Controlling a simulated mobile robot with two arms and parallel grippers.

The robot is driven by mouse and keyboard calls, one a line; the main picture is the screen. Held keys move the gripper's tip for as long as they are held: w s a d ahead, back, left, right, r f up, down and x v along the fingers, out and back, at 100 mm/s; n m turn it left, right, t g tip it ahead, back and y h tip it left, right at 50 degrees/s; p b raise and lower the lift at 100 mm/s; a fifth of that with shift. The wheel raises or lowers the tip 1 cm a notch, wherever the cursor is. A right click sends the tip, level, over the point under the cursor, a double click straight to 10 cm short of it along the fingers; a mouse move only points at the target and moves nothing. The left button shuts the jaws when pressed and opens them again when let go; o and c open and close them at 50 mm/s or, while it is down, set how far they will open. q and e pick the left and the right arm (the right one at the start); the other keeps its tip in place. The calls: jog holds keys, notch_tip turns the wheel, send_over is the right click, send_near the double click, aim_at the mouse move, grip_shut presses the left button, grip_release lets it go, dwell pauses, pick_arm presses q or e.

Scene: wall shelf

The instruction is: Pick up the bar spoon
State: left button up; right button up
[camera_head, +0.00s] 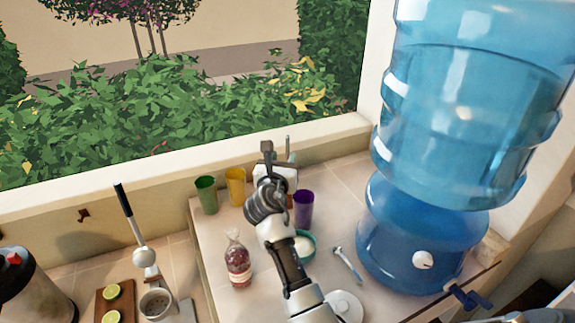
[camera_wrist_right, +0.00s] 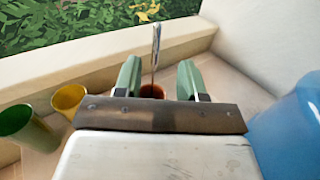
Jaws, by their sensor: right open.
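The bar spoon (camera_wrist_right: 156,42) shows in the right wrist view as a thin silver handle standing nearly upright. Its lower end reaches a reddish-brown cup (camera_wrist_right: 152,91), which is mostly hidden behind my gripper's plate. My right gripper (camera_wrist_right: 157,76) is open, with one green finger on each side of the spoon's line. I cannot tell how far ahead of the fingertips the spoon is. In the head view my right gripper (camera_head: 278,153) is at the back of the counter near the window sill, and largely hides the cup. My left gripper is not in view.
Green (camera_head: 206,195), yellow (camera_head: 236,187) and purple (camera_head: 303,210) cups stand near my right arm. A bottle (camera_head: 238,262), a teal bowl (camera_head: 309,246) and a small blue-white tool (camera_head: 347,264) are nearer. A large blue water dispenser (camera_head: 420,240) stands at the right.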

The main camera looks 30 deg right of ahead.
aim_at(287, 144)
jog(key=b+x, duration=0.4)
jog(key=x, duration=0.1)
jog(key=b+x, duration=0.2)
jog(key=x, duration=0.1)
jog(key=shift+w+a+f, duration=0.1)
jog(key=shift+w+f, duration=0.2)
jog(key=shift+w, duration=0.2)
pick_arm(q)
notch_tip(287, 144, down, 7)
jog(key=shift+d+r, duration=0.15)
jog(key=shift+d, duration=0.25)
pick_arm(e)
jog(key=shift+r, duration=0.15)
jog(key=shift+c, duration=1)
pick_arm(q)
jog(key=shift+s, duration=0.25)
pick_arm(e)
grip_shut()
